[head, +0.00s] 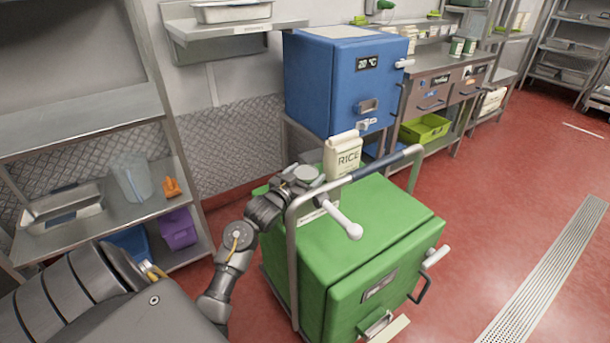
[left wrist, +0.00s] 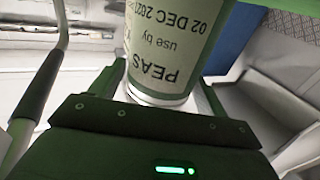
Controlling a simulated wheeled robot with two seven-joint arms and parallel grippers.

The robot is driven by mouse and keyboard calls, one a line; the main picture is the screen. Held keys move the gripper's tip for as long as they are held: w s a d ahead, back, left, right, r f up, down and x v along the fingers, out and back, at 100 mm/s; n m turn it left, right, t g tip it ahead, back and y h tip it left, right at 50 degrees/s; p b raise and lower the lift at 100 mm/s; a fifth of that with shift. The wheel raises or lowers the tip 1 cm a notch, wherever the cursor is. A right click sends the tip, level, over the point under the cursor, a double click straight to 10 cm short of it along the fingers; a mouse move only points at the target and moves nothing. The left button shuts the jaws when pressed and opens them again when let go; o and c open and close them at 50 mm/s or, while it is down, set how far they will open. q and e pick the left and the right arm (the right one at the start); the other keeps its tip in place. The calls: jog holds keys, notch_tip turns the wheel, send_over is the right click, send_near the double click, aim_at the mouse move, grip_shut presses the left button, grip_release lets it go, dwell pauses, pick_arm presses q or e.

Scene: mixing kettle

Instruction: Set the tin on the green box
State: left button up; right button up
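The tin is a pale cylinder with a label reading PEAS; in the left wrist view the tin (left wrist: 170,50) fills the space just in front of my left gripper (left wrist: 160,95), label upside down. The gripper's fingers flank the tin and look closed on it. In the head view my left gripper (head: 300,182) is over the back left part of the green box (head: 385,225), by the metal rail. There the tin is largely hidden, and I cannot tell whether its bottom touches the box. My right gripper is not in view.
A rice carton (head: 343,156) stands behind the rail (head: 300,270), close to my gripper. A blue box (head: 335,80) stands behind, and a shelf rack (head: 100,200) is at left. The box's front top is clear.

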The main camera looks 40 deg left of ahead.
pick_arm(q)
jog(key=shift+o, duration=0.9)
jog(key=shift+r, duration=0.2)
jog(key=s+d, duration=0.1)
jog(key=s, duration=1.1)
jog(key=shift+p, duration=0.3)
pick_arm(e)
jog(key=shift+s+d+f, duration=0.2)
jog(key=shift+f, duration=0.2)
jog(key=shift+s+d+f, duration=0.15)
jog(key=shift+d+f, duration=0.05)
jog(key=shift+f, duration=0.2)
pick_arm(q)
jog(key=shift+d, duration=0.1)
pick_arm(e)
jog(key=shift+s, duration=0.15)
